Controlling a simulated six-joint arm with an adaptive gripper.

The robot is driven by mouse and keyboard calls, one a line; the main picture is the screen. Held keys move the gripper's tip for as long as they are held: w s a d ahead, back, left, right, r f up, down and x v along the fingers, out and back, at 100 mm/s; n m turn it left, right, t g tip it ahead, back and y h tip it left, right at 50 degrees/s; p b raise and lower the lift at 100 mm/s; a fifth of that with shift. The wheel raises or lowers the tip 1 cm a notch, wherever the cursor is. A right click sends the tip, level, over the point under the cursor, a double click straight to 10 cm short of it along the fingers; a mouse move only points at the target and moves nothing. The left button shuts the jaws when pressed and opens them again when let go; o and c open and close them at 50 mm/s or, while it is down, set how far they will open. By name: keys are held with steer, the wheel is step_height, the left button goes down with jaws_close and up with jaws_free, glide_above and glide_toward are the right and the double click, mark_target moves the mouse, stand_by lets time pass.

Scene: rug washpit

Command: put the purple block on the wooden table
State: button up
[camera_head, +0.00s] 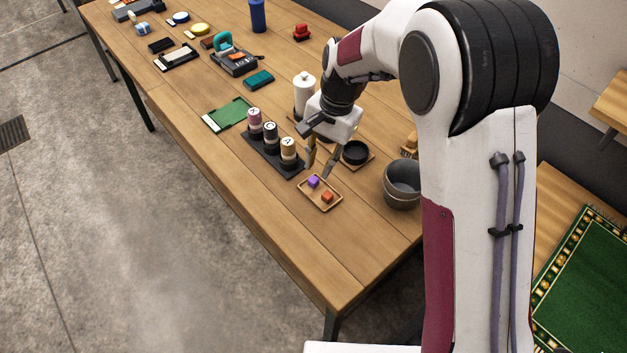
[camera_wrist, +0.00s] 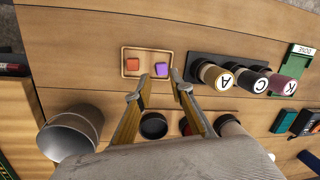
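The purple block (camera_head: 313,181) lies in a small wooden tray (camera_head: 307,197) together with an orange-red block (camera_head: 327,196). In the wrist view the purple block (camera_wrist: 162,69) is at the tray's right side, and the orange-red block (camera_wrist: 132,64) is to its left. My gripper (camera_head: 319,172) is above the tray's far edge. In the wrist view my gripper (camera_wrist: 158,90) has its two fingers spread apart with nothing between the tips; the purple block shows just ahead of them. The wooden table (camera_head: 270,222) carries the tray.
A black rack (camera_head: 262,158) with several lettered bottles stands left of the tray. A grey bucket (camera_head: 402,184) stands to the right, and a black bowl (camera_head: 355,153) sits behind. Bare tabletop lies in front of the tray, up to the table's edge.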

mark_target(314, 179)
steer(key=shift+f, duration=0.1)
steer(key=shift+a+f, duration=0.25)
steer(key=shift+f, duration=1)
steer(key=shift+a+f, duration=0.25)
steer(key=shift+f, duration=1)
steer(key=c, duration=0.4)
steer(key=shift+c, duration=0.5)
steer(key=shift+r, duration=0.15)
